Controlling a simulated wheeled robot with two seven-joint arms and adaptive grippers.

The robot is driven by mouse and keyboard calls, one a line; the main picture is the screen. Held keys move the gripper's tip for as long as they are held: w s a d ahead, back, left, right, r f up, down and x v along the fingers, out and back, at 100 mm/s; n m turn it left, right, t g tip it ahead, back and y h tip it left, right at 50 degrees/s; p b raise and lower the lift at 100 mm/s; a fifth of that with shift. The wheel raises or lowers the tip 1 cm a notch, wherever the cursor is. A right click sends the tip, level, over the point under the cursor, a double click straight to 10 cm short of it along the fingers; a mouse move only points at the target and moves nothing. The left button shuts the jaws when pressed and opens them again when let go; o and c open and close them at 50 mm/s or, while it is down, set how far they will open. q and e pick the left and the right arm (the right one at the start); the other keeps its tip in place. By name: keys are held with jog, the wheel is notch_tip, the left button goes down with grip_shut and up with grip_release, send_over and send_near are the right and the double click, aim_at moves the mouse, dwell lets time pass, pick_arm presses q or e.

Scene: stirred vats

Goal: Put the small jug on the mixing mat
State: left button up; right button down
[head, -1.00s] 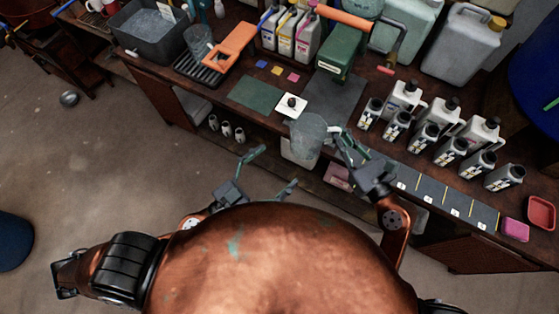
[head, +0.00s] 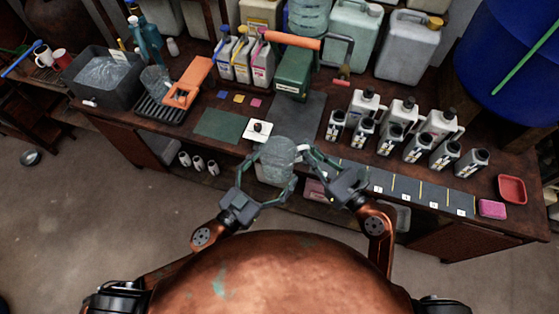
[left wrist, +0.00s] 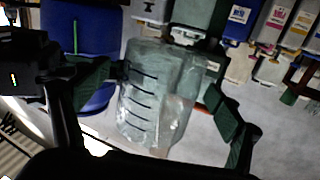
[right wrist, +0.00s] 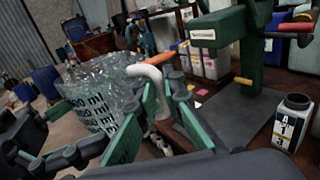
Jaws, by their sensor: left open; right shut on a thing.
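A clear jug (head: 277,158) with graduation marks is in the air in front of the workbench's front edge. My right gripper (head: 310,159) is shut on its pale handle (right wrist: 155,85). My left gripper (head: 266,180) is open, with its fingers on either side of the jug body; the jug fills the gap in the left wrist view (left wrist: 155,100). I cannot tell whether those fingers touch it. A green mat (head: 220,126) and a dark grey mat (head: 300,112) lie bare on the bench beyond; I cannot tell which is the mixing mat.
A white square with a black knob (head: 259,130) lies between the mats. A green stand (head: 293,72) is behind the grey mat. Several labelled bottles (head: 390,140) stand right. Another clear jug (head: 156,79) stands on a black rack at left, beside an orange item (head: 188,82).

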aim_at(285, 159)
pick_arm(q)
jog(key=shift+x, duration=1.3)
jog(key=shift+c, duration=0.7)
jog(key=c, duration=1.1)
jog(key=shift+c, duration=0.6)
pick_arm(e)
jog(key=c, duration=2)
grip_release()
jog(key=shift+o, duration=0.2)
